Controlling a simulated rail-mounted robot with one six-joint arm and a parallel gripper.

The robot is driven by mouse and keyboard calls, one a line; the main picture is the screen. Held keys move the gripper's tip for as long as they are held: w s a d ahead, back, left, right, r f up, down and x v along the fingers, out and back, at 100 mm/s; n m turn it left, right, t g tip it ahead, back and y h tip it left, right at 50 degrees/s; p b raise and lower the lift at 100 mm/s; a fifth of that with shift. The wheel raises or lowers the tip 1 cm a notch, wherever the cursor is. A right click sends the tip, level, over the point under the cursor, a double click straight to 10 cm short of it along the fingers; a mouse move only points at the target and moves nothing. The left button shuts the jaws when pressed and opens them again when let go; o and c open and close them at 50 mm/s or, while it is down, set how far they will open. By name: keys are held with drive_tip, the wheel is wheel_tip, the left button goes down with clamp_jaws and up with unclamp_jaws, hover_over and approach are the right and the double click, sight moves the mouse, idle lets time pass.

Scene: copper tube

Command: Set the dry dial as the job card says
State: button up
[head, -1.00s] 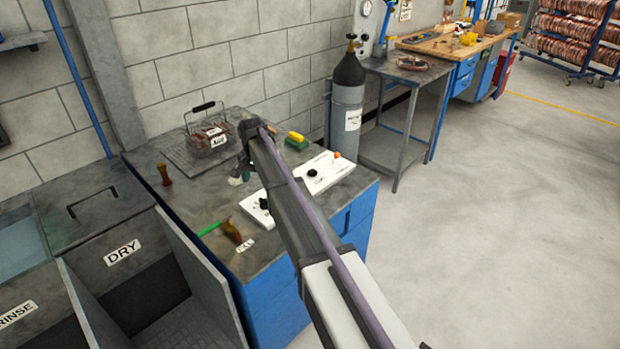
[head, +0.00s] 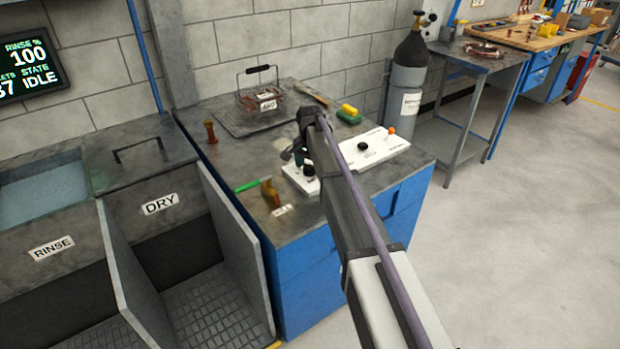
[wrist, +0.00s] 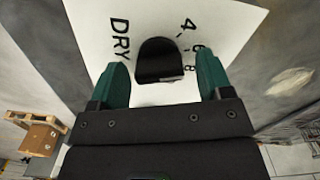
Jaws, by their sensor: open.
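The dry dial (wrist: 160,60) is a black knob on a white panel printed DRY, with the figures 4, 6 and 8 beside it in the wrist view. I cannot tell its setting. My gripper (wrist: 159,80) is open, its green fingertips on either side of the knob and apart from it. In the head view my gripper (head: 294,154) is over the left end of the white panel (head: 384,151), close to a black knob (head: 308,170). I cannot make out a job card.
A second black knob (head: 363,144) and an orange knob (head: 391,130) are on the panel. A wire basket (head: 262,102), a sponge (head: 349,113) and two amber-handled items stand on the bench. A wall display (head: 28,67) reads RINSE % 100 and IDLE. Tanks are at left.

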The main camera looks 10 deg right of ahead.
drive_tip(key=shift+f, duration=0.1)
drive_tip(key=c, duration=0.9)
drive_tip(key=shift+n, duration=0.4)
drive_tip(key=n, duration=0.3)
drive_tip(key=shift+n, duration=0.3)
drive_tip(key=shift+a+n, duration=0.1)
drive_tip(key=shift+n, duration=1.7)
